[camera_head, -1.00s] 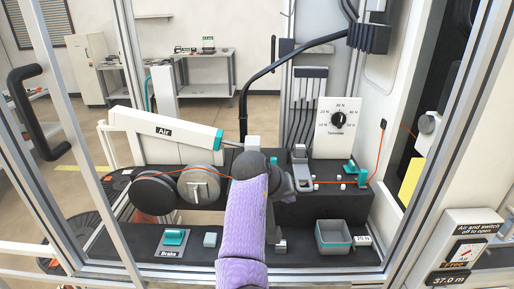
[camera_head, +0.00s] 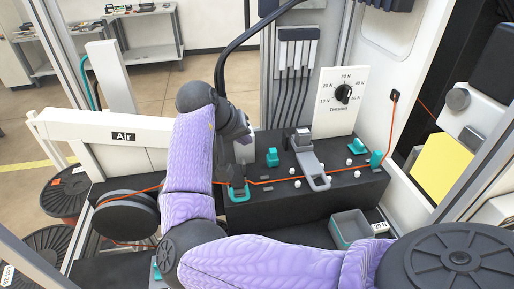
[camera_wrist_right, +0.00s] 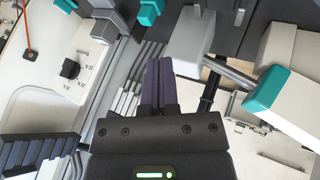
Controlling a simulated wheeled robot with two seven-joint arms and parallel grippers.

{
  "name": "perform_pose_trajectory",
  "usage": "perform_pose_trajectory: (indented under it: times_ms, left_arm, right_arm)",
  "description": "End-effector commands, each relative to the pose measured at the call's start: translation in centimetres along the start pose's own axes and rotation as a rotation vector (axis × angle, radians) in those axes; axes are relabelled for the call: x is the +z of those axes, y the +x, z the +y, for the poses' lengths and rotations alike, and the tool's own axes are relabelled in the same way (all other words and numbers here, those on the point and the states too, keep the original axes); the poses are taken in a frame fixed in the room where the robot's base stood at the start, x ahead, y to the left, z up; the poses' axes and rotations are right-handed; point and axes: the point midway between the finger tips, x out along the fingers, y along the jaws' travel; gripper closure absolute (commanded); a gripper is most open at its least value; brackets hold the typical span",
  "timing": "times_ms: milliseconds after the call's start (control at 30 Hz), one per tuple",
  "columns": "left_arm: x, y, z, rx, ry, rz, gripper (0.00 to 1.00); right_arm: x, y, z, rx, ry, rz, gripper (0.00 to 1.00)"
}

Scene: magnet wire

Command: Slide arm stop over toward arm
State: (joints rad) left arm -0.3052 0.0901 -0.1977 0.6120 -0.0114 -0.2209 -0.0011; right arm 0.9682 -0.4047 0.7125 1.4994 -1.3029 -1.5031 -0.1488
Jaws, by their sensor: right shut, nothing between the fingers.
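The white arm body marked "Air" (camera_head: 85,128) lies at the left in the head view; my right arm hides its far end. In the wrist view it has a teal end (camera_wrist_right: 267,88) and a rod running to a pale grey block (camera_wrist_right: 195,40). That block, likely the arm stop, also shows in the head view (camera_head: 243,152), under my right gripper. My right gripper (camera_head: 240,133) is shut and empty. In the wrist view its dark fingertips (camera_wrist_right: 160,62) are beside the block; I cannot tell whether they touch it. My left gripper is not in view.
An orange wire (camera_head: 345,171) runs along the black bench (camera_head: 300,208) past teal clips and white pegs. A grey lever (camera_head: 312,167) stands on it. A tension dial (camera_head: 343,94) is behind, a grey tray (camera_head: 352,228) in front. Black spools (camera_head: 127,215) sit at left.

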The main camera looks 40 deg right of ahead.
Motion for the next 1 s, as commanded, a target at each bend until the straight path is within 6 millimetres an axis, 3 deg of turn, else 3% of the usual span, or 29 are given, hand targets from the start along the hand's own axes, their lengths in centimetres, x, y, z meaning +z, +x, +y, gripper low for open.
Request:
perform_pose_trajectory:
  times_ms: [133, 400, 600, 1000]
  left_arm:
    - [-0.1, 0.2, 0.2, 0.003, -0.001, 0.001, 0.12]
    - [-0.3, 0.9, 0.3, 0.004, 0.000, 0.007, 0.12]
    - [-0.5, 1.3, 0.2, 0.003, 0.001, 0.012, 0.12]
    - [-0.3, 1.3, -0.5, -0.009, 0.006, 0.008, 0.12]
  right_arm:
    - [0.1, 1.3, 0.0, 0.001, -0.002, -0.002, 1.00]
    - [0.1, 6.8, 0.0, 0.003, -0.001, -0.002, 1.00]
    - [0.0, 9.4, 0.0, 0.001, 0.000, 0.000, 1.00]
    - [0.0, 10.0, 0.0, 0.000, 0.000, 0.000, 1.00]
